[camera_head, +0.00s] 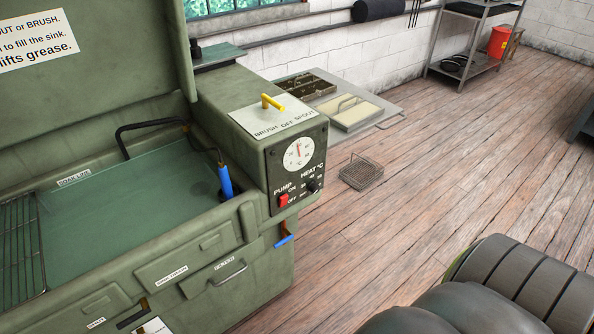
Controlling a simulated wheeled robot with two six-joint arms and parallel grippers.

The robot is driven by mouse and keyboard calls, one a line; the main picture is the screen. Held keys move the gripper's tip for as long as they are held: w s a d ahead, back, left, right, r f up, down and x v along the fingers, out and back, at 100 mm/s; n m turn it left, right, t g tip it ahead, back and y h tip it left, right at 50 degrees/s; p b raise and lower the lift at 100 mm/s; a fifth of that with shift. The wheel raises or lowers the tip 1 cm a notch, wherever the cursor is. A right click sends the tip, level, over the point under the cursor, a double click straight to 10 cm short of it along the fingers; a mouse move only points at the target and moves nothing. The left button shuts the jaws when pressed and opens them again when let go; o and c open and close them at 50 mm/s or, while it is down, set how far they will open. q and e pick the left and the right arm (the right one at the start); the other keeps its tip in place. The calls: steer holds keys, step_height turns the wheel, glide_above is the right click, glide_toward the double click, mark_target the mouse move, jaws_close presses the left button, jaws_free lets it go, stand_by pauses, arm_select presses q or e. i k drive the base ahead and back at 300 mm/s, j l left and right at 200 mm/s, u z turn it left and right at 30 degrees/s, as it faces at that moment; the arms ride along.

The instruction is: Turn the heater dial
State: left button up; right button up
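The heater dial (313,187) is a small dark knob on the black control panel at the end of a green parts washer (225,95). It sits under the "HEAT °C" lettering, with small numbers around it. Its exact setting is too small to read. A red pump switch (284,201) is to its left, and a round white gauge (298,154) with a red needle is above. Neither of my grippers shows in the head view, and nothing touches the dial.
A yellow lever (272,102) stands on the washer's top. A blue-handled brush (224,181) stands in the sink. A wire basket (361,172) and a metal tray (388,106) are beyond the washer. A dark rounded form fills the lower right.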

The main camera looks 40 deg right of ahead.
mark_target(313, 187)
steer(key=z, duration=1.35)
